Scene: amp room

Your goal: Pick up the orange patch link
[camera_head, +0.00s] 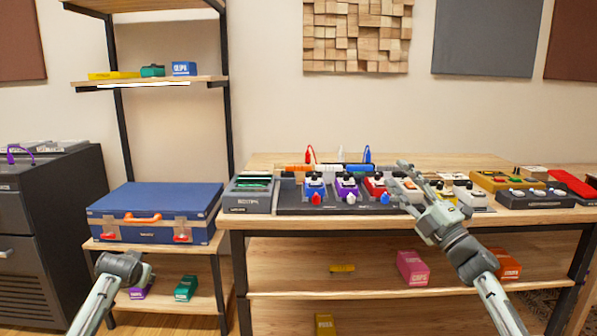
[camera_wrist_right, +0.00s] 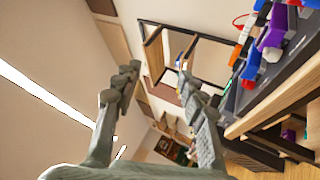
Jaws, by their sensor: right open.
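I cannot clearly make out an orange patch link. A small orange piece (camera_head: 297,167) shows behind the pedals on the table, and an orange piece also shows in the right wrist view (camera_wrist_right: 246,29); I cannot tell whether either is the link. My right gripper (camera_head: 409,178) is open over the right part of the pedal row, hiding some pedals; its spread fingers show empty in the right wrist view (camera_wrist_right: 157,82). My left gripper (camera_head: 143,272) is low at the left, in front of the small shelf; its fingers are hard to see.
The pedalboard (camera_head: 290,205) on the wooden table (camera_head: 262,221) holds several pedals with red, white and blue plugs. A blue suitcase (camera_head: 150,203) lies left. A yellow pedal (camera_head: 495,181) sits right.

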